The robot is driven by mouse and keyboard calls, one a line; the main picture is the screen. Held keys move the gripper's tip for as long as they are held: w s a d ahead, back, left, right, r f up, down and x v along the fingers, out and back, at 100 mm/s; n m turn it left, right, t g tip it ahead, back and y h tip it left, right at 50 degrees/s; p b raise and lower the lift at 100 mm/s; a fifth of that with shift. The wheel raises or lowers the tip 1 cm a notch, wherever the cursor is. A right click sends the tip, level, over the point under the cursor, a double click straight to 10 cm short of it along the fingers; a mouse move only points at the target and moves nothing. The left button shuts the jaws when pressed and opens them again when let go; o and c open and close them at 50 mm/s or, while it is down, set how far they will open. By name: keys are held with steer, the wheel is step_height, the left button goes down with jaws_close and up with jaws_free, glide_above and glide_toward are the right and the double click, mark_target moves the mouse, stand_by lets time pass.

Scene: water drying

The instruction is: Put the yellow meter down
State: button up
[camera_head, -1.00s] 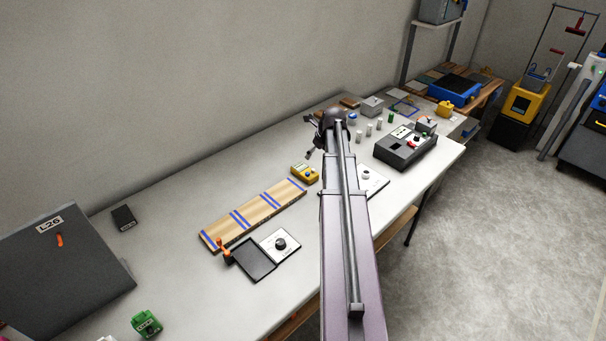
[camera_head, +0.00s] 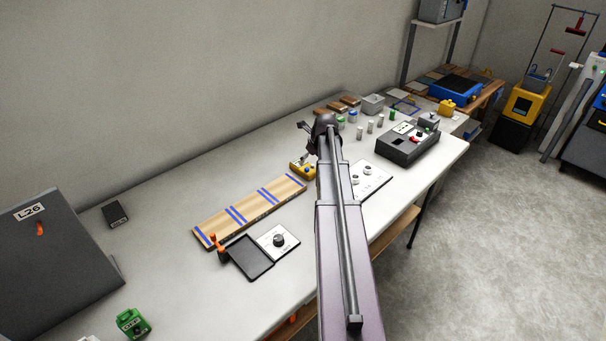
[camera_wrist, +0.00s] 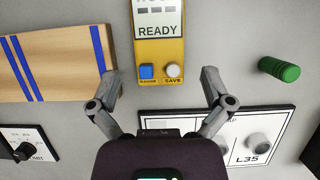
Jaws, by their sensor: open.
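The yellow meter (camera_wrist: 158,53) lies on the bench in the wrist view, with a display reading READY, a blue button and a white knob. In the head view the meter (camera_head: 303,171) sits just past the right end of the striped wooden board. My gripper (camera_wrist: 158,82) is open, its two fingers spread to either side of the meter's near end, and I see no contact. In the head view my gripper (camera_head: 305,127) shows only in part above the meter, behind my arm.
The wooden board (camera_wrist: 50,65) with blue stripes lies left of the meter. A white panel marked L35 (camera_wrist: 262,125) is near and right. A green cylinder (camera_wrist: 279,69) lies right. A black-and-white knob panel (camera_wrist: 25,142) is at lower left. The grey bench (camera_head: 170,195) has free room behind the board.

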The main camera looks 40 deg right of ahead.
mark_target(304, 166)
steer(key=shift+w+f, duration=0.15)
steer(key=shift+f, duration=0.25)
steer(key=shift+f+b, duration=0.1)
steer(key=shift+b, duration=0.2)
steer(key=shift+w+b+x, duration=0.25)
steer(key=shift+b+x, duration=1.95)
steer(key=shift+x, duration=0.3)
steer(key=c, duration=1.1)
steer(key=shift+r, duration=0.35)
step_height(304, 166, up, 3)
steer(key=p, duration=0.3)
steer(key=shift+f, duration=0.1)
steer(key=s+a, duration=0.3)
steer(key=s, duration=0.1)
steer(key=s+a+r+p, duration=0.1)
steer(key=s+a, duration=0.2)
steer(key=s, duration=0.1)
steer(key=s+a+p, duration=0.1)
steer(key=s+a, duration=0.3)
steer(key=shift+s+r, duration=0.35)
steer(key=shift+r, duration=0.05)
